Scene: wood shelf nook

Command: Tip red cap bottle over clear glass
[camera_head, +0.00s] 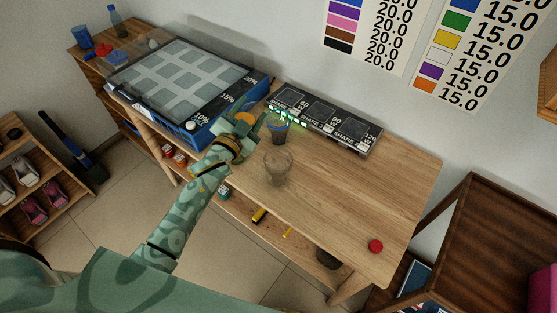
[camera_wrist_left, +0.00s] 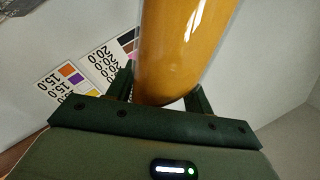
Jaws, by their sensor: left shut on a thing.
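My left gripper (camera_head: 254,124) is shut on an orange-amber bottle (camera_head: 245,118), above the wooden table near its front edge. In the left wrist view the bottle's smooth orange body (camera_wrist_left: 180,50) stands between the fingers; no red cap shows on the part in view, and its mouth is hidden. The clear glass (camera_head: 278,166) stands upright on the table to the right of and nearer than the gripper, apart from it, and looks empty. A red round piece (camera_head: 375,246) lies at the table's right end; I cannot tell whether it is the cap. My right gripper is not in view.
A dark cup-like vessel (camera_head: 279,131) stands just behind the clear glass, close to the gripper. A blue-sided case (camera_head: 185,85) fills the table's left part. The right half of the tabletop is mostly clear.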

